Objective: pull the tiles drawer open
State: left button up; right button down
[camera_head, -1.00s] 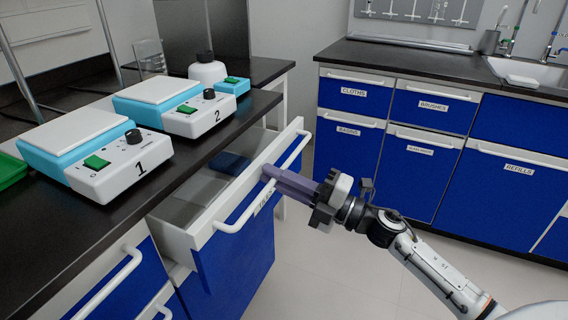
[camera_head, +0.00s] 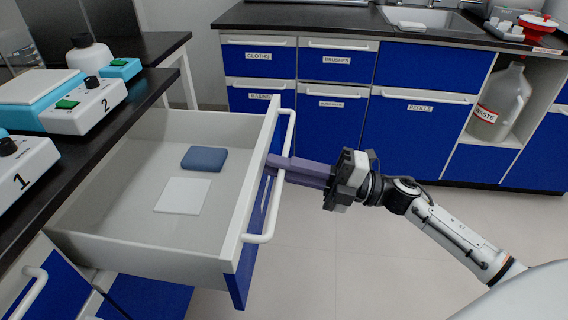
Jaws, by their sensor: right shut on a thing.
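The tiles drawer (camera_head: 120,250) stands far out from under the black bench on the left. Its blue front carries a long white bar handle (camera_head: 271,215). My right gripper (camera_head: 275,165), with purple fingers, is at the handle's far part and is shut on it; the exact grip is partly hidden by the fingers. Inside the drawer lie a blue pad (camera_head: 204,158) and a white square tile (camera_head: 183,196), both flat on the floor of it. My left gripper is not in view.
Hotplates numbered 1 (camera_head: 22,170) and 2 (camera_head: 70,105) stand on the bench, with a white bottle (camera_head: 88,58) behind. Blue cabinets (camera_head: 410,130) line the back, with a waste jug (camera_head: 499,104) at right. The floor (camera_head: 370,260) right of the drawer is clear.

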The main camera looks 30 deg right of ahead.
jog(key=shift+s+d, duration=0.1)
jog(key=shift+d, duration=0.05)
jog(key=c, duration=2.1)
grip_release()
jog(key=v, duration=1)
jog(key=shift+d, duration=0.15)
jog(key=shift+s, duration=0.1)
